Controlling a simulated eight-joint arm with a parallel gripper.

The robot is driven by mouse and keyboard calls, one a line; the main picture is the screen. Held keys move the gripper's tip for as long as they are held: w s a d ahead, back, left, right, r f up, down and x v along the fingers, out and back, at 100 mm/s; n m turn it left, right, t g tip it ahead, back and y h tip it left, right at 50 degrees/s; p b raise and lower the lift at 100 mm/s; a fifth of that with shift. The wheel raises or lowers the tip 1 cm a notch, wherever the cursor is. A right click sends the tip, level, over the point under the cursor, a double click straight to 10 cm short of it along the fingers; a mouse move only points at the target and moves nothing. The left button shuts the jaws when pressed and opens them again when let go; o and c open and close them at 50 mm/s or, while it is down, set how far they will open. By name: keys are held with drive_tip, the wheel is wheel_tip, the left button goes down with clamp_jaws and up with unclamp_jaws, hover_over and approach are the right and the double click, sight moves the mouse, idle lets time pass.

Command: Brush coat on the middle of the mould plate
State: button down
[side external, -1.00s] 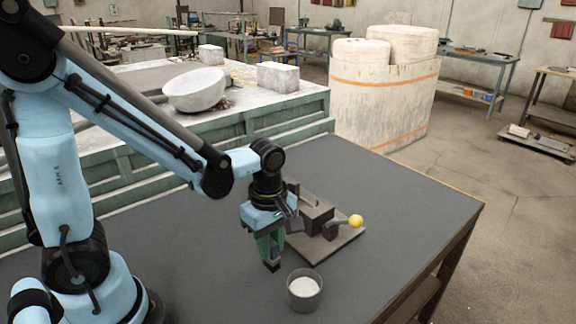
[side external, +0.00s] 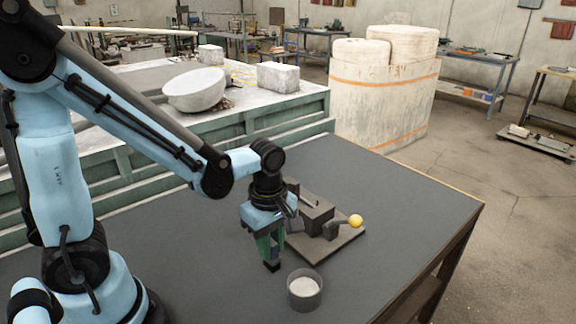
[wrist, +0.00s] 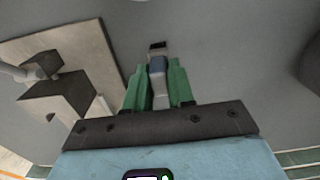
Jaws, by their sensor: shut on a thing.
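My gripper (side external: 270,250) points down over the dark table. In the wrist view its green fingers (wrist: 158,85) are shut on a slim blue-grey brush (wrist: 158,63) with a dark end. In the side view the brush's dark end (side external: 271,267) is just left of the pot. The clear pot (side external: 304,301) holds white coat (side external: 305,288). A flat brownish base plate (side external: 341,246) carries dark blocks (side external: 318,220) and a lever with a yellow knob (side external: 356,221). It lies behind and right of my gripper. I cannot make out a separate mould plate for certain.
The dark table (side external: 400,215) is clear to the right. A green-sided bench (side external: 290,114) behind carries a pale bowl (side external: 195,91) and a white block (side external: 278,77). The base plate also shows at the left in the wrist view (wrist: 92,50).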

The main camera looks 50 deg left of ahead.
idle(0.3)
drive_tip(key=shift+r, duration=3)
drive_tip(key=d, duration=1)
drive_tip(key=shift+r, duration=0.25)
drive_tip(key=shift+f, duration=0.1)
drive_tip(key=shift+f, duration=1.05)
